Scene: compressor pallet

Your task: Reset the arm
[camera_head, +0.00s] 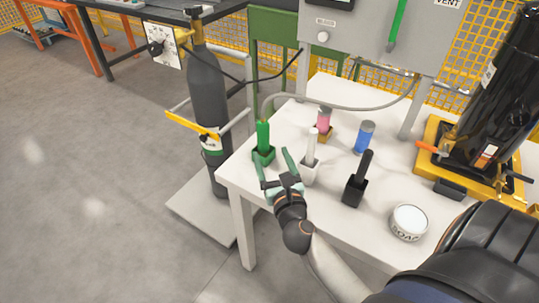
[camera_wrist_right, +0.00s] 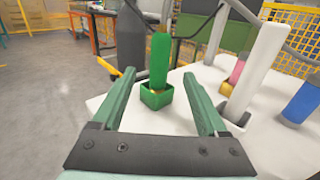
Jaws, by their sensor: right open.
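My right gripper (camera_head: 281,163) is open and empty above the left end of the white table (camera_head: 335,219). Its two green fingers also show in the right wrist view (camera_wrist_right: 163,100), spread apart. A green cylinder stands upright in a green holder (camera_head: 263,155) just beyond the fingers; in the right wrist view the green cylinder (camera_wrist_right: 159,62) shows between the fingertips and apart from them. A white stick in a white holder (camera_head: 310,172) stands close to the right of the gripper. My left gripper is not in view.
On the table stand a black handle in a black holder (camera_head: 356,190), a blue cylinder (camera_head: 364,138), a pink cylinder (camera_head: 324,120) and a round white tin (camera_head: 409,221). A dark gas cylinder (camera_head: 207,95) stands left of the table. A grey panel (camera_head: 365,35) rises behind.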

